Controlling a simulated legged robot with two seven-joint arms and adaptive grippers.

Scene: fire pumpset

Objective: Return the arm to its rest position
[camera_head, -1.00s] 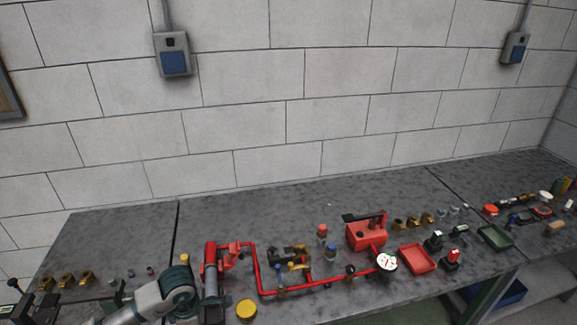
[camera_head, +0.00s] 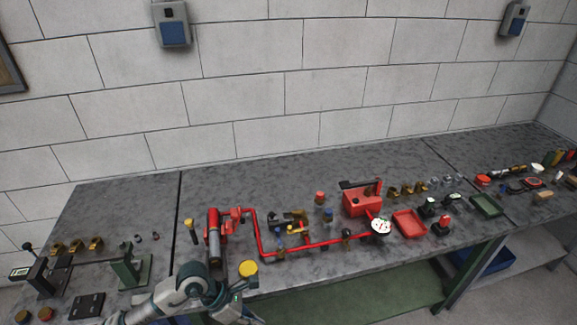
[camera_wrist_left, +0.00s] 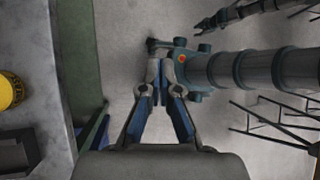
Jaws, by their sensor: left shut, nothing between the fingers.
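My left arm (camera_head: 180,293) comes in at the bottom left of the head view, in front of the bench's near edge. The fingers of its gripper are not clear in that view. In the left wrist view my left gripper (camera_wrist_left: 157,68) is shut and empty, with its tips together over the floor beside the bench. A blue-grey jointed link (camera_wrist_left: 240,68), which looks like part of my own body, lies close to the right of the fingertips. My right gripper is not in view.
Floor lies below the gripper.

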